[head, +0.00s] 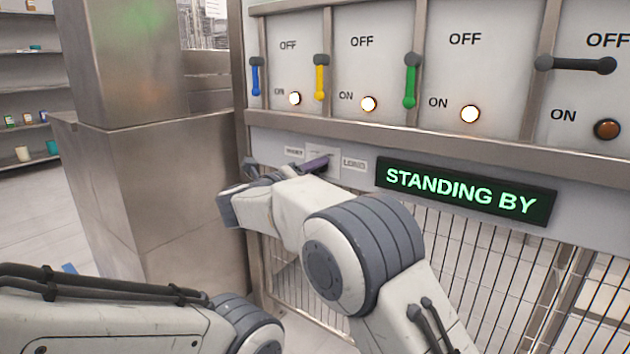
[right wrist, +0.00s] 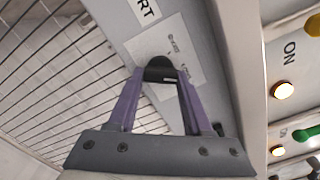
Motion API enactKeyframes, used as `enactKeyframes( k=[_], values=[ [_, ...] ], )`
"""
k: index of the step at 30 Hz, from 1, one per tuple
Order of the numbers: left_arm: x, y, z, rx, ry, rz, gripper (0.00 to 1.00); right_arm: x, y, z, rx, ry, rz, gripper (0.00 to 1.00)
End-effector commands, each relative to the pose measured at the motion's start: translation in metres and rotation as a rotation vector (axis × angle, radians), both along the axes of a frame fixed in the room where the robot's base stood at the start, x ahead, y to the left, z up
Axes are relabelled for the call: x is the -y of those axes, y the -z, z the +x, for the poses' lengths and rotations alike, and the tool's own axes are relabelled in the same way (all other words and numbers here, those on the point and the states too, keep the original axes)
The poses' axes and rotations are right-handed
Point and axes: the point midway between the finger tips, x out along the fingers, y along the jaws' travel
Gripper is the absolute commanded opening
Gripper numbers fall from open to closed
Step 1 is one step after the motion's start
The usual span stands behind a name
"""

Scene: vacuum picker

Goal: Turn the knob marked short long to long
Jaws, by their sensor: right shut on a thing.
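The black knob (right wrist: 160,72) sits on a pale plate (right wrist: 178,50) on the grey panel. My right gripper (right wrist: 160,78), with purple fingers, is shut on the knob, one finger on each side. In the head view the right gripper (head: 316,164) is at the panel between the SHORT label (head: 294,152) and the LONG label (head: 354,164). The gripper and wrist hide the knob there, and I cannot tell which label it points to. My left gripper is out of the head view; only part of its arm shows at the lower left.
A display (head: 462,192) right of the plate reads STANDING BY in green. Above, blue (head: 255,78), yellow (head: 320,78) and green (head: 410,82) levers hang down beside lit lamps. A black lever (head: 576,64) lies horizontal above an unlit lamp (head: 607,129). A metal ledge juts out above the knob.

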Motion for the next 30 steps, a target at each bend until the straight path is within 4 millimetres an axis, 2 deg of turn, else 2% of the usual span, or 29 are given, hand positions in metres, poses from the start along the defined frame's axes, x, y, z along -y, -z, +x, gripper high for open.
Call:
enactKeyframes(
  k=[6, 20, 21, 22, 23, 30],
  values=[
    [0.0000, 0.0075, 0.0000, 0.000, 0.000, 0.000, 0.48, -0.0032, 0.0030, -0.0011, 0.022, -0.004, 0.039, 0.00],
    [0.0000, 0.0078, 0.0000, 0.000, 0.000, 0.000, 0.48, -0.0032, 0.0023, -0.0011, 0.028, -0.003, 0.049, 0.00],
    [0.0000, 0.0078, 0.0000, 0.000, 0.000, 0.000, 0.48, -0.0032, 0.0022, -0.0012, 0.029, -0.004, 0.048, 0.65],
    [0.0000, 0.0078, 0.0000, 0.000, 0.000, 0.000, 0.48, -0.0031, 0.0021, -0.0011, 0.029, -0.004, 0.048, 0.77],
    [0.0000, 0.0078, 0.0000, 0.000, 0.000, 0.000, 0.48, -0.0028, 0.0020, -0.0011, 0.029, -0.004, 0.047, 0.80],
    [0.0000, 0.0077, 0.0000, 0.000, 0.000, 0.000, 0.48, -0.0013, 0.0010, -0.0004, 0.031, -0.001, 0.046, 0.80]
  ],
)
